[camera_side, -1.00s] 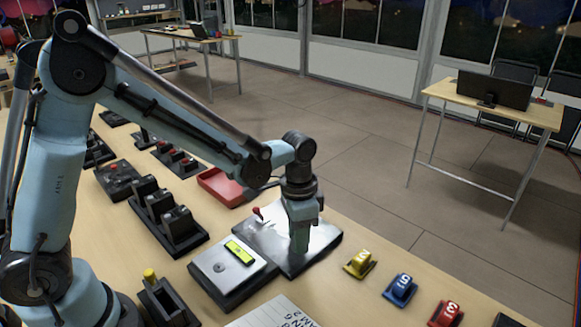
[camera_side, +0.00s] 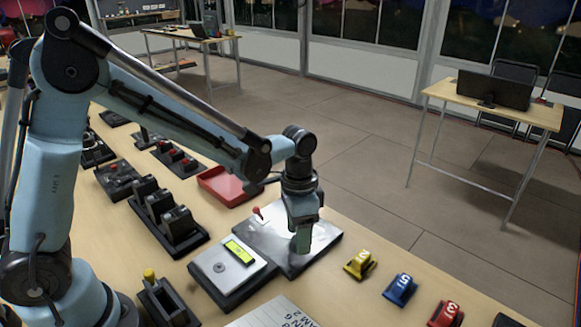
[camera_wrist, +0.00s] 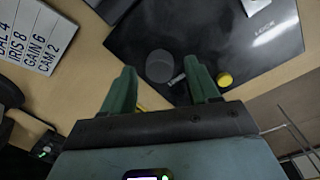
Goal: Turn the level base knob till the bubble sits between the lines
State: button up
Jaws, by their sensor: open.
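A flat plate (camera_side: 272,246) with a shiny top lies on the table under my gripper. In the wrist view it looks dark (camera_wrist: 215,45) and bears a round dark knob (camera_wrist: 160,66) with a pale pointer beside it, and a small yellow disc (camera_wrist: 225,79). My gripper (camera_side: 302,248) points down close over the plate. Its green fingers (camera_wrist: 160,90) are apart with nothing gripped; the knob shows just beyond the gap. Left of the plate is a light box with a yellow-green window (camera_side: 240,252) and a small grey knob (camera_side: 219,268). Any bubble or lines are too small to make out.
A red lever (camera_side: 257,212) stands at the plate's back edge, before a red tray (camera_side: 228,188). Numbered yellow (camera_side: 360,265), blue (camera_side: 400,290) and red (camera_side: 445,314) blocks lie right. A lettered card (camera_wrist: 35,40) lies nearby. Black switch units (camera_side: 170,220) stand left.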

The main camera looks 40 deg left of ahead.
notch_tip(320, 180, up, 11)
jog(key=shift+w+a, duration=0.15)
jog(key=shift+a, duration=0.1)
dwell(0.3)
jog(key=s+a+n+t, duration=0.6)
jog(key=s+a+t, duration=0.1)
jog(key=s, duration=0.3)
jog(key=shift+a+f+t+y, duration=0.15)
jog(key=shift+a+t+y, duration=0.15)
jog(key=shift+a, duration=0.35)
dwell(1.1)
